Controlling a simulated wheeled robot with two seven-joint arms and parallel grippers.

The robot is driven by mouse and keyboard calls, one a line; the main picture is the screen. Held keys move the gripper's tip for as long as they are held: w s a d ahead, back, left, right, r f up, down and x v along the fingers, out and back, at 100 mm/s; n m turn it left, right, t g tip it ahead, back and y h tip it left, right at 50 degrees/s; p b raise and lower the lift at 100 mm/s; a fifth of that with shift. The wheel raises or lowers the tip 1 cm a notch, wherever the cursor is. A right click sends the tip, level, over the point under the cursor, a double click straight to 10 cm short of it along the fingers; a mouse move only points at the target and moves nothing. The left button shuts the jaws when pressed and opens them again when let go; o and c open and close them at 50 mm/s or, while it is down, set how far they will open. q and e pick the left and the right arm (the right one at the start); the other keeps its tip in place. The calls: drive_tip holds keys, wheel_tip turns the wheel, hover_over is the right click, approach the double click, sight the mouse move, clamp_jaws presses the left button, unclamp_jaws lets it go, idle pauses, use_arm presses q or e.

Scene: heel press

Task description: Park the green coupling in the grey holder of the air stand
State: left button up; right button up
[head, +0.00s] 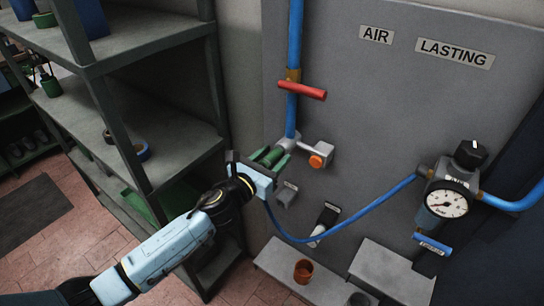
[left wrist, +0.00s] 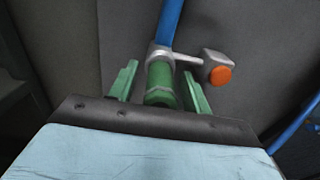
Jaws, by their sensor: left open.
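The green coupling (head: 267,155) sits at the metal fitting at the bottom end of the vertical blue pipe on the grey panel. It also shows in the left wrist view (left wrist: 160,80), below the metal fitting. My left gripper (head: 272,158) is open, with one green finger on each side of the coupling; in the left wrist view a gap shows at each side. A small grey holder (head: 286,197) with a label is on the panel, just below and right of the gripper. My right gripper is in neither view.
An orange button (head: 317,161) on a grey block sits close right of the coupling. A red valve handle (head: 302,90) is above. A blue hose (head: 350,220) runs from the gauge (head: 446,203) toward my gripper. Shelves (head: 150,120) stand left.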

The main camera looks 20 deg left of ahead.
use_arm(q)
clamp_jaws()
drive_tip(key=shift+s, duration=0.1)
drive_tip(key=shift+p+v, duration=0.35)
drive_tip(key=shift+v, duration=2.55)
drive_tip(key=shift+s+a, duration=0.1)
drive_tip(key=shift+s, duration=0.1)
